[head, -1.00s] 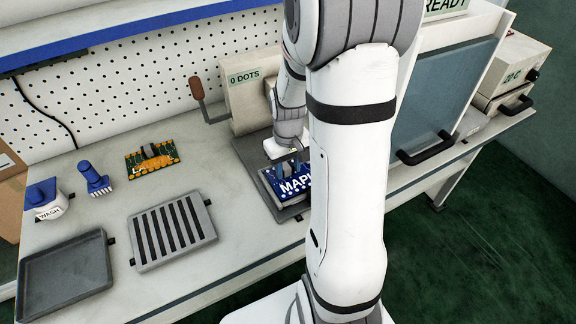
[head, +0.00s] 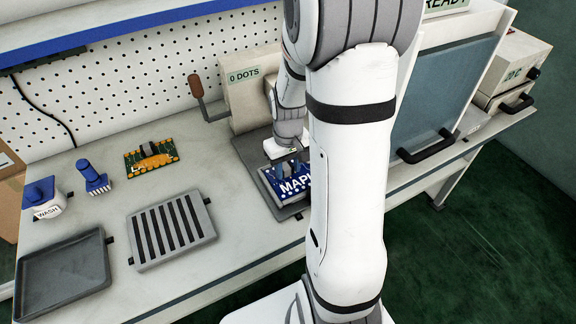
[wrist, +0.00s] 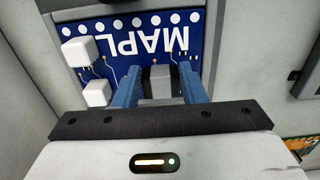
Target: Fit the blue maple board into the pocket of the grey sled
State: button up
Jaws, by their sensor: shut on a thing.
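The blue maple board (head: 287,183), lettered MAPL as far as it shows, is at the grey sled (head: 250,156) in front of the "0 DOTS" box. My gripper (wrist: 158,82) is shut on a grey block on the board, between its blue fingers. The board (wrist: 125,50) shows upside down in the wrist view, with white blocks and pale dots, and grey surfaces beside it. The board looks roughly level with the sled. I cannot tell whether it is fully down in the pocket. My arm hides its right part in the head view.
The "0 DOTS" box (head: 252,92) with a brown-handled lever stands behind the sled. A slotted grey rack (head: 205,238), a dark tray (head: 62,278), an orange board (head: 150,157), a blue brush (head: 93,178) and a WASH bottle (head: 45,198) are to the left. A glass-fronted machine (head: 450,90) stands right.

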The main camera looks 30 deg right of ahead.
aim_at(288, 177)
jog(key=shift+f, duration=0.25)
dwell(0.7)
jog(key=o, duration=1.2)
jog(key=shift+o, duration=0.2)
notch_tip(288, 177, up, 8)
jog(key=shift+f, duration=0.1)
